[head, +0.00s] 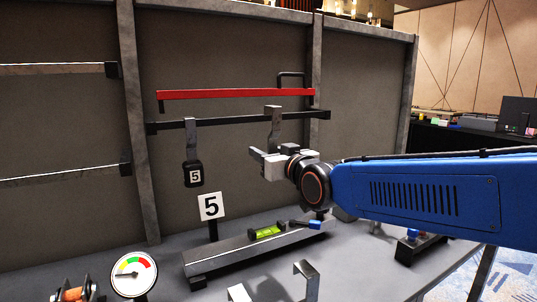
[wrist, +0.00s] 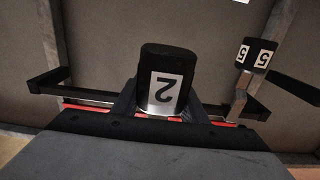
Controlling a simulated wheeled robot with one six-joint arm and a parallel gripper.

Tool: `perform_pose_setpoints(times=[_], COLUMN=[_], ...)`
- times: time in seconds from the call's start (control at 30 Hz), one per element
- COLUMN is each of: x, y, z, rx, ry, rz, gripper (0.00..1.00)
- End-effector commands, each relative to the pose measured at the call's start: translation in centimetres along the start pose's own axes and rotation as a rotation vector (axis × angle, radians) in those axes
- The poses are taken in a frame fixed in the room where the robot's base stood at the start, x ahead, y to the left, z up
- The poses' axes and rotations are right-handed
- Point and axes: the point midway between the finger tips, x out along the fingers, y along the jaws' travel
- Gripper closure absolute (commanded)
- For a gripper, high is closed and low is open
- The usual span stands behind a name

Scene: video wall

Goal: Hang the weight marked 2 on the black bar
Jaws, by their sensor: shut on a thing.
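The weight marked 2 (wrist: 165,80) is a dark block with a white label, upside down in the wrist view. My gripper (head: 265,161) is shut on it. In the head view its metal hook strip (head: 274,130) rises from the gripper and crosses in front of the black bar (head: 235,122), its bent top just above the bar's height. I cannot tell whether the hook rests on the bar. The block itself is mostly hidden by my gripper there. The weight marked 5 (head: 194,174) hangs from the black bar at the left; it also shows in the wrist view (wrist: 257,54).
A red bar (head: 235,94) runs just above the black bar. The black bar is clear between the weight marked 5 and the hook.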

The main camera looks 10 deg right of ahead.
Motion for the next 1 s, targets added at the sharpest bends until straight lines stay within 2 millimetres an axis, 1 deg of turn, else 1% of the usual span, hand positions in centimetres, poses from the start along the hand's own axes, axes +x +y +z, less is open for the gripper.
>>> perform_pose_setpoints(times=[1.0], x=[5.5], y=[0.0], z=[-0.2], rx=[0.0], ry=[0.004], rz=[0.0], gripper=[1.0])
